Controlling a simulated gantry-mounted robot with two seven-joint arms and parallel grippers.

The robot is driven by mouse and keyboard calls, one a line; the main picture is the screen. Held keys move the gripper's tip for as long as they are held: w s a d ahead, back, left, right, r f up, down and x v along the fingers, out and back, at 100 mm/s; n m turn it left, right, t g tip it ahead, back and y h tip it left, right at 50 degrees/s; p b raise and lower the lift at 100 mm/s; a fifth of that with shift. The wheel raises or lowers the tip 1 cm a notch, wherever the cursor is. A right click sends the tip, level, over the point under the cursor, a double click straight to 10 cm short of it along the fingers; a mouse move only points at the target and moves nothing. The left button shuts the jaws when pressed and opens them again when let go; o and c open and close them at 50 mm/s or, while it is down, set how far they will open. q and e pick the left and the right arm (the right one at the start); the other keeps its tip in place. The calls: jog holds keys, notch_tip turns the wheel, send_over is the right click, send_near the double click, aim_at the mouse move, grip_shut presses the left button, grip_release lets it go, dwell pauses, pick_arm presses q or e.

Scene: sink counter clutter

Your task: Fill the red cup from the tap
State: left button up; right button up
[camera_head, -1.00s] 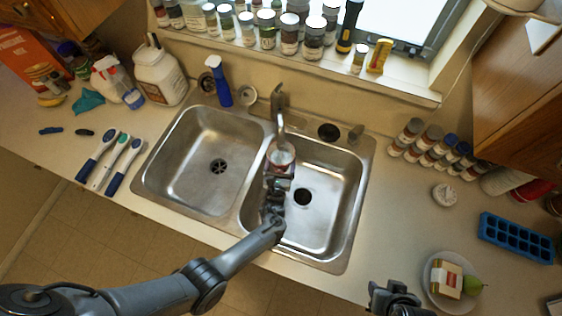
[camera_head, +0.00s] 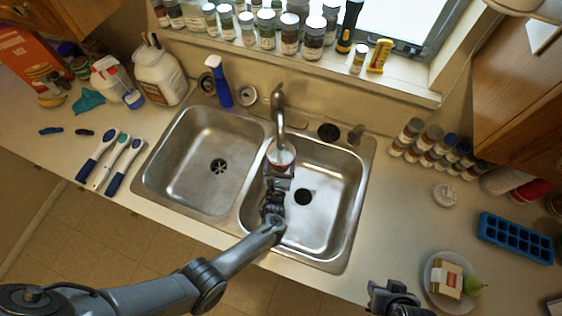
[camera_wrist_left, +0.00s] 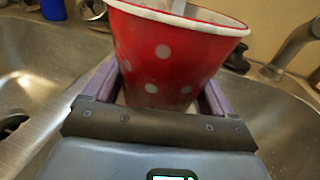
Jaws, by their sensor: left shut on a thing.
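The red cup with white dots (camera_wrist_left: 165,55) is held upright between the fingers of my left gripper (camera_wrist_left: 155,95), which is shut on it. In the head view the cup (camera_head: 281,154) is under the tap's spout (camera_head: 280,118), near the divider between the two basins. My left gripper (camera_head: 277,178) reaches it from the front. A pale streak enters the cup's mouth in the wrist view; the cup's inside looks whitish, and I cannot tell the water level. My right gripper (camera_head: 392,298) is at the bottom edge, away from the sink; its fingers are not clear.
Brushes (camera_head: 118,160) lie left. Spice jars (camera_head: 430,145), a blue ice tray (camera_head: 515,238) and a plate with food (camera_head: 436,290) are right.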

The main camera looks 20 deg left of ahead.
aim_at(279, 170)
pick_arm(q)
jog(key=shift+s, duration=0.1)
dwell(0.5)
jog(key=shift+s+p, duration=0.25)
jog(key=shift+p, duration=0.05)
jog(key=p+v, duration=0.2)
jog(key=v, duration=0.3)
jog(key=shift+s, duration=0.4)
jog(key=shift+s+d+p, duration=0.1)
jog(key=shift+s+p, duration=0.3)
jog(key=shift+s, duration=0.1)
